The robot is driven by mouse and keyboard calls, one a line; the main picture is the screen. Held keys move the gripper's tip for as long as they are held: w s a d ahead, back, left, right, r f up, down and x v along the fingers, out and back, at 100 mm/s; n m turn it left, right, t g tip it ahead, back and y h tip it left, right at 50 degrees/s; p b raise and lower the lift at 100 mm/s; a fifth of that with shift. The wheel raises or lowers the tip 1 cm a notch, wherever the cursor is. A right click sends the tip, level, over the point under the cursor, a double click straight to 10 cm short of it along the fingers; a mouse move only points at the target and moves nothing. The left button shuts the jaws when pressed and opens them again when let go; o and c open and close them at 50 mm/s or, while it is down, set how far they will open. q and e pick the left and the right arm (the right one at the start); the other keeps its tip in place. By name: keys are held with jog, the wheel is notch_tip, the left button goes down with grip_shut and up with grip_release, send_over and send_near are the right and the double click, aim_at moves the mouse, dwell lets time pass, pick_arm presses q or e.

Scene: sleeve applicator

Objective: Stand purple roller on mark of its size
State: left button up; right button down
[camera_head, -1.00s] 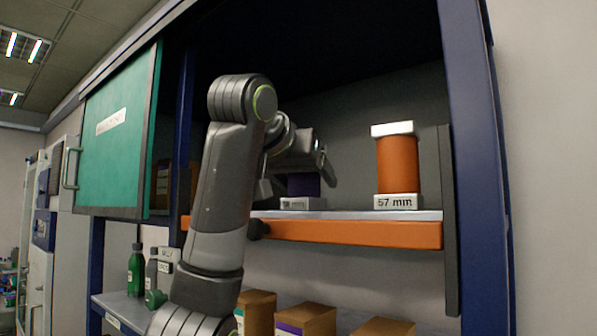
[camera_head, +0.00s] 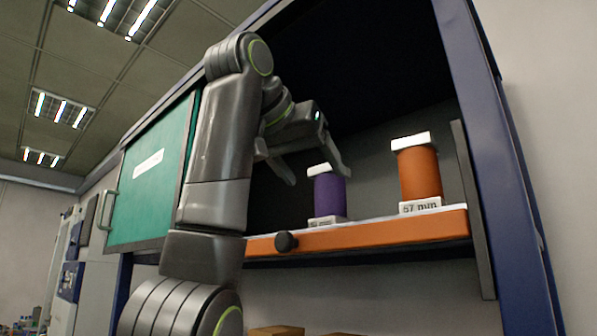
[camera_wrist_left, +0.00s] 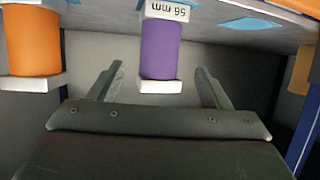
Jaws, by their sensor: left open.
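The purple roller (camera_head: 328,195) stands upright on the raised shelf. It has white end caps, and in the wrist view its shelf-side cap (camera_wrist_left: 168,10) reads "56 mm". My left gripper (camera_head: 318,174) is open around and slightly above its top, holding nothing. The wrist view is upside down: the roller (camera_wrist_left: 160,50) appears between the two open fingers (camera_wrist_left: 158,72), with gaps on both sides. My right gripper is out of view.
An orange roller (camera_head: 418,173) labelled "57 mm" stands to the right on the same shelf. The shelf's orange front edge (camera_head: 400,229) has a dark knob (camera_head: 286,242). A green sliding door (camera_head: 150,190) covers the left side; a dark side panel (camera_head: 472,200) bounds the right.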

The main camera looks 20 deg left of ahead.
pick_arm(q)
jog(key=shift+b+v, duration=0.6)
jog(key=shift+v, duration=1.15)
